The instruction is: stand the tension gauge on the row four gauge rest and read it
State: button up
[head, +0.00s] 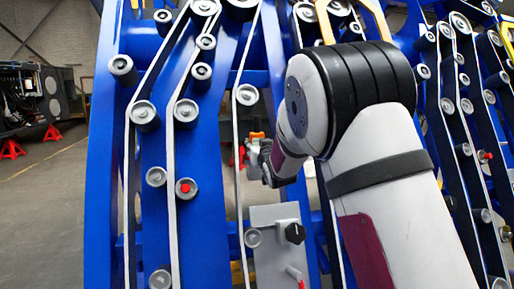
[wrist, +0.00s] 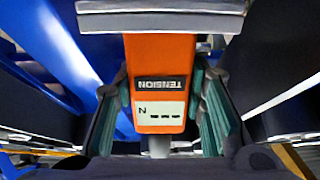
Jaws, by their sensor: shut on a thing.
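The orange tension gauge (wrist: 160,55) fills the middle of the wrist view, with its TENSION label and display upside down in the picture. The display shows dashes and an N. My gripper (wrist: 163,115) is shut on the gauge, with a teal pad at each side of its body. In the head view my gripper (head: 263,163) is partly hidden by my arm, and a small orange part of the gauge (head: 257,135) shows above it. A grey plated piece (wrist: 160,22) crosses the top of the wrist view at the gauge's end; I cannot tell whether it is the rest.
Blue frame plates (head: 215,150) carry several grey rollers and white belts close around my arm. A grey panel (head: 266,214) with a black knob (head: 293,233) and a red-ended lever stands below my gripper. Open floor (head: 45,190) lies at the left.

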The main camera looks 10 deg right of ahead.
jog(key=shift+f+b, duration=0.3)
jog(key=shift+b, duration=0.2)
jog(key=o, duration=1.4)
jog(key=shift+c, duration=0.2)
jog(key=shift+f, duration=0.1)
jog(key=shift+s, duration=0.15)
jog(key=s, duration=1.1)
jog(key=shift+s, duration=0.35)
